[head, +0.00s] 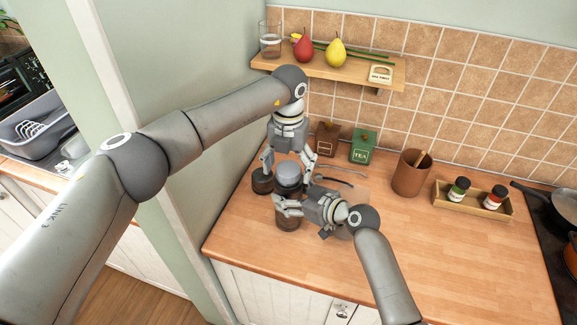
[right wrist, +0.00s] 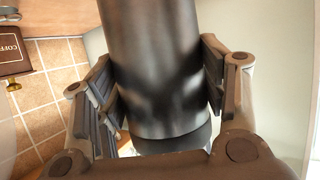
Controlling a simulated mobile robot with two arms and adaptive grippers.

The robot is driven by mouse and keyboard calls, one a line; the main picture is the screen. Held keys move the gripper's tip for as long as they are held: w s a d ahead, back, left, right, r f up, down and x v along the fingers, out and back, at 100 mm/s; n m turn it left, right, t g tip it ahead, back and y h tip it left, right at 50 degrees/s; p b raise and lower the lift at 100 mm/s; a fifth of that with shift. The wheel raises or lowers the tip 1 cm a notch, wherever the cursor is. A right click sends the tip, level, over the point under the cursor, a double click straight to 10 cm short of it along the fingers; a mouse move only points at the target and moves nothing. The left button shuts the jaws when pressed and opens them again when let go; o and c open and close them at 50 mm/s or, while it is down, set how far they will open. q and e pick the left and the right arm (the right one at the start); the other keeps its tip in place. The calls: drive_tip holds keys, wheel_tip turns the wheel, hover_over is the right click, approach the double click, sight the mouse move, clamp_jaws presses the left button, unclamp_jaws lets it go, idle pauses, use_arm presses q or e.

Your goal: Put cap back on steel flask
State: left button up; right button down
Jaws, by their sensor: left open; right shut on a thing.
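The steel flask (head: 289,222) stands upright on the wooden counter. In the right wrist view its shiny dark body (right wrist: 160,70) fills the middle. My right gripper (head: 284,205) is shut around the flask body from the side; its two fingers also show in the right wrist view (right wrist: 165,95). A light grey round cap (head: 289,172) shows at the flask's top; whether it is fully seated cannot be told. My left gripper (head: 287,160) points down just above, open, with a finger on either side of the cap. The flask's middle is partly hidden by my right gripper.
A short dark round container (head: 262,182) stands close left of the flask. Brown (head: 326,140) and green (head: 363,147) canisters are behind, with a brown pot (head: 411,175) and spice tray (head: 474,204) rightward. A shelf (head: 350,73) overhangs the back. The right front counter is clear.

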use_arm(q)
wheel_tip(320, 180, up, 12)
idle(0.4)
use_arm(e)
drive_tip(key=shift+c, duration=1.1)
unclamp_jaws()
use_arm(q)
drive_tip(key=shift+f, duration=0.1)
use_arm(e)
drive_tip(key=v, duration=1.2)
